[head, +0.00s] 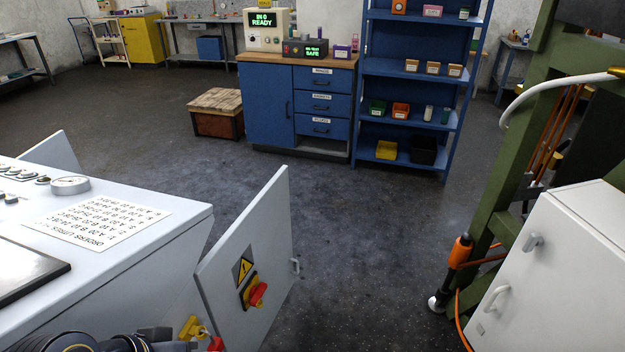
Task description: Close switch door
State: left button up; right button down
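The switch door (230,285) is a white panel with a yellow warning triangle and a red rotary switch (257,294) on a yellow plate. It stands swung open, sticking out from the right end of the white cabinet (130,262). A small handle (295,266) sits near its far edge. A yellow padlock-like piece (192,328) and a small red piece (216,344) show at the bottom edge, left of the door. Dark rounded parts, likely my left arm, show at the bottom left. No fingers of either gripper can be made out.
A white cabinet (565,270) and a green frame (520,170) stand at the right. A blue workbench (270,105), blue shelves (412,95) and a wooden-topped crate (217,112) stand at the back. The floor (350,230) between is clear.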

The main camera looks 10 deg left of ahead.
aim_at(257, 248)
jog(key=i+l+u, duration=0.15)
jog(key=i, duration=0.35)
jog(key=i+l+u, duration=0.15)
jog(key=i, duration=0.3)
jog(key=i+l+u, duration=0.2)
jog(key=i+l, duration=0.15)
jog(key=k+l+u, duration=0.1)
jog(key=u, duration=0.25)
